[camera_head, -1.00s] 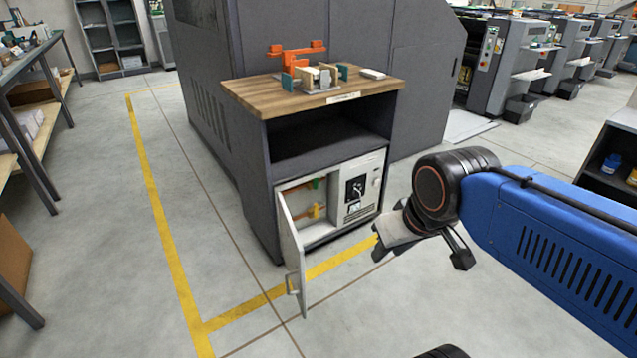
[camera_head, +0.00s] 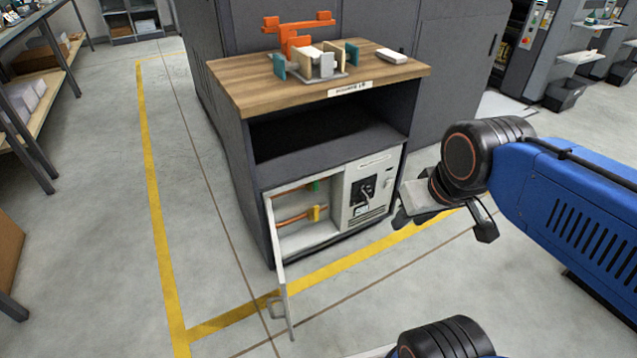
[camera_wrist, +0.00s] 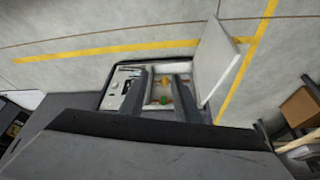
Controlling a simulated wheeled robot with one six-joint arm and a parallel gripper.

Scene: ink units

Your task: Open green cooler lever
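The green lever (camera_head: 313,186) is small and sits on an upper copper-coloured pipe inside the open cooler compartment under the wooden-topped cabinet. The yellow lever (camera_head: 315,213) is on the pipe below it. In the wrist view, the green lever (camera_wrist: 164,100) and the yellow lever (camera_wrist: 166,80) both show in the gap between my fingers. My gripper (camera_head: 442,218) is open and empty, in front and to the right of the cabinet, apart from both levers. Its two dark fingers also show spread in the wrist view (camera_wrist: 161,77).
The white compartment door (camera_head: 281,270) stands swung open at the left, its handle facing outward. A panel with a black switch (camera_head: 366,189) is right of the levers. Orange and teal parts (camera_head: 297,38) stand on the wooden top (camera_head: 235,82).

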